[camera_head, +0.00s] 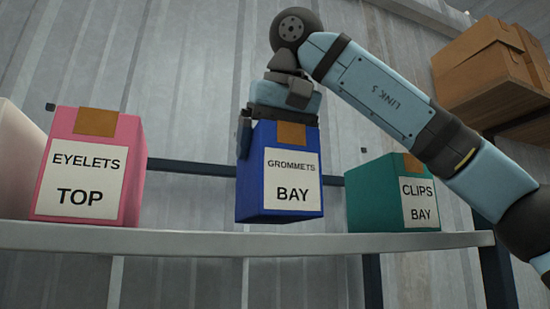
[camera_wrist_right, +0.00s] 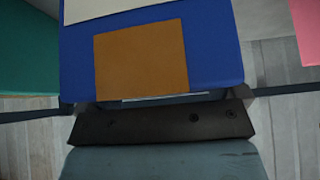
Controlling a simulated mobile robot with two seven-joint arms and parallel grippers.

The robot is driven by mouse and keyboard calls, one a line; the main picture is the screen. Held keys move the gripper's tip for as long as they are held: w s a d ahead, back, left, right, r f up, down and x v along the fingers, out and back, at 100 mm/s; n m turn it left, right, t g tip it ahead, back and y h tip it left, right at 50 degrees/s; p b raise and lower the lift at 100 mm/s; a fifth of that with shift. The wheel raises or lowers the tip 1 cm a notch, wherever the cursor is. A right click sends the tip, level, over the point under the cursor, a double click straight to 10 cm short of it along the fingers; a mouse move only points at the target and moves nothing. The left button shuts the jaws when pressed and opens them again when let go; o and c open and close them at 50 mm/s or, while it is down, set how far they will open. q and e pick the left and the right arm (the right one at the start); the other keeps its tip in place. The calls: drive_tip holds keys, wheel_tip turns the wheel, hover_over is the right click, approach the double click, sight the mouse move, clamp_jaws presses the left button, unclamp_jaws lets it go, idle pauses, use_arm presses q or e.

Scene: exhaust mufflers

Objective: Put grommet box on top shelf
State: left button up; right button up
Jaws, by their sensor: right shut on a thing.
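The blue grommet box (camera_head: 279,202), labelled "GROMMETS BAY", is upright in the middle of the head view, at the top shelf (camera_head: 240,240), between the pink and green boxes. Its base shows just above the shelf's front edge; I cannot tell whether it touches the shelf. My right gripper (camera_head: 281,112) comes down from above and is shut on the box's upper part. In the right wrist view the blue box (camera_wrist_right: 215,50) with its brown tape fills the upper middle, beyond the dark gripper bar. My left gripper is not in view.
A pink "EYELETS TOP" box (camera_head: 132,170) stands left on the shelf, with a pale box (camera_head: 17,150) at the far left. A green "CLIPS BAY" box (camera_head: 372,200) stands right. Cardboard boxes (camera_head: 485,65) are at the upper right. A corrugated wall is behind.

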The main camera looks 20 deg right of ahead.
drive_tip(key=shift+f, duration=0.6)
drive_tip(key=shift+w+d+f, duration=0.1)
drive_tip(key=shift+d+f, duration=0.05)
drive_tip(key=shift+f, duration=0.1)
drive_tip(key=shift+f, duration=0.1)
drive_tip(key=o, duration=1)
drive_tip(key=shift+c, duration=0.2)
drive_tip(key=shift+r, duration=0.25)
drive_tip(key=v, duration=1.2)
